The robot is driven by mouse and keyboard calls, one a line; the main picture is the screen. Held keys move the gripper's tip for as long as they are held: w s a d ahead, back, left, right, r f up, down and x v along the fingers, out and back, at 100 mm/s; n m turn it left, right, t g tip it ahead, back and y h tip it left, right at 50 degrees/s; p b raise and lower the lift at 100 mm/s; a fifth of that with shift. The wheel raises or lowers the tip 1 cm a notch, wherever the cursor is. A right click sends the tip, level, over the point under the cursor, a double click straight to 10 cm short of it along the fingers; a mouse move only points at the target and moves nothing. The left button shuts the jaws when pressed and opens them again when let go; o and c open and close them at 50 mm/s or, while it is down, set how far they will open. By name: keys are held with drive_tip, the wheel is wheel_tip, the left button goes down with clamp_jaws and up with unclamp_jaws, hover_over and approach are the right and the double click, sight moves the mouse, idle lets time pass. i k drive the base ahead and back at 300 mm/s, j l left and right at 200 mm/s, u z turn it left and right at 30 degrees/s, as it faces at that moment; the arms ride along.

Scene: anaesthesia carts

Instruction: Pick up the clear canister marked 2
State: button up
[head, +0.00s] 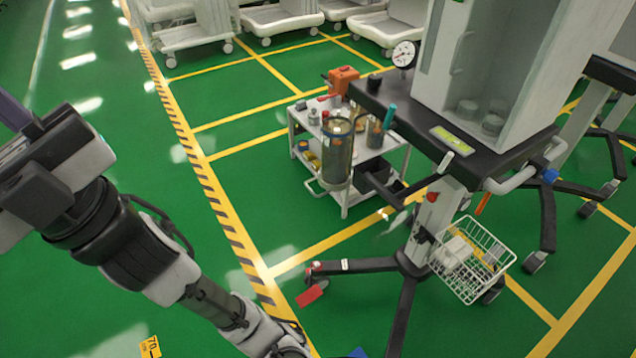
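A tall clear canister (338,152) with a greyish tint hangs upright at the left side of the tall anaesthesia cart (480,140), in front of a small white trolley. A smaller clear container (375,133) is just right of it. I cannot read a number 2 on either one. My gripper (55,150) is at the far left of the head view, above the green floor, well apart from both containers. It is partly cut off by the picture edge, and its fingertips do not show clearly.
The white trolley (348,200) carries an orange box (343,79) and small items. A wire basket (472,259) hangs low on the cart. The cart's dark legs (355,265) spread over the floor. White carts (190,36) stand at the back. Green floor between my arm and the trolley is clear.

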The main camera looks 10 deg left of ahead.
sight(336, 147)
drive_tip(key=j+z, duration=0.2)
drive_tip(key=j, duration=1.05)
drive_tip(key=i+j+z, duration=0.1)
drive_tip(key=j, duration=0.2)
drive_tip(key=i+j+z, duration=0.1)
drive_tip(key=j, duration=0.25)
drive_tip(key=i+j+z, duration=0.15)
drive_tip(key=j, duration=0.2)
drive_tip(key=i+z, duration=0.2)
drive_tip(key=i, duration=0.5)
